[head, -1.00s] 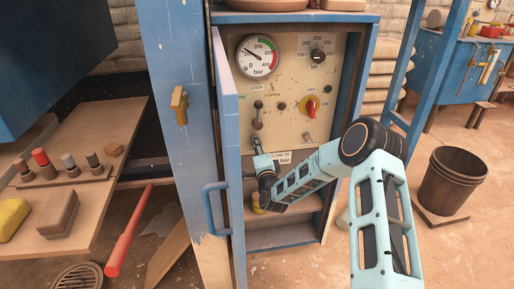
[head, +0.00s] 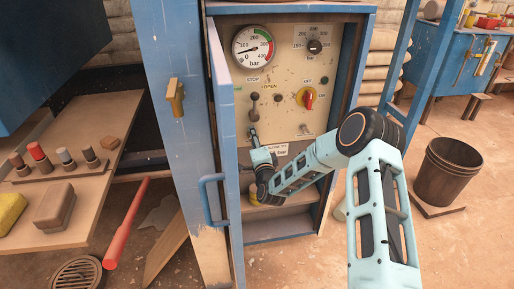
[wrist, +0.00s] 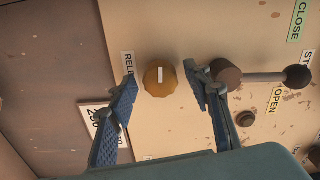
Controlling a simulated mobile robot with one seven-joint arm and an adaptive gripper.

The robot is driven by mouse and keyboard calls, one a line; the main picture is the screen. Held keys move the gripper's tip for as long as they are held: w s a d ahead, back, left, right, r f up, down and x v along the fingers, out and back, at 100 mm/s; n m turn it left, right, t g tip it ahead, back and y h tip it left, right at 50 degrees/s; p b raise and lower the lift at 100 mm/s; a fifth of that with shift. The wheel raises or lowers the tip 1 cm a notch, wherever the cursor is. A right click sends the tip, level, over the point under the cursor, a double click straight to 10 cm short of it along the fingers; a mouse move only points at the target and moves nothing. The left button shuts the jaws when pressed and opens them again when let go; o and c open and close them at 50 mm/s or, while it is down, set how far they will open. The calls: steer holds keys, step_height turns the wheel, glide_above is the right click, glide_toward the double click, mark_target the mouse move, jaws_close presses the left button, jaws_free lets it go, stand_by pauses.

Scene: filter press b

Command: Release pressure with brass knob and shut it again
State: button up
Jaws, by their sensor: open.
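The brass knob (wrist: 160,79) sits on the beige panel in the wrist view, beside a partly covered label beginning "RELE". A white mark on its face runs up and down the picture. My gripper (wrist: 160,74) is open, with one blue-padded finger on each side of the knob and a visible gap on both sides. In the head view my gripper (head: 253,134) is at the lower left of the panel, and I cannot make out the knob there. The round pressure gauge (head: 254,47) has its needle pointing left, between 0 and 100 bar.
A dark-knobbed lever (wrist: 270,77) is close to the right finger in the wrist view. The panel has a red-and-yellow switch (head: 307,97) and a black dial (head: 315,47). The open blue cabinet door (head: 222,150) stands just left of my gripper.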

steer(key=s+d, duration=0.2)
steer(key=s, duration=0.9)
steer(key=shift+d, duration=0.15)
stand_by(0.6)
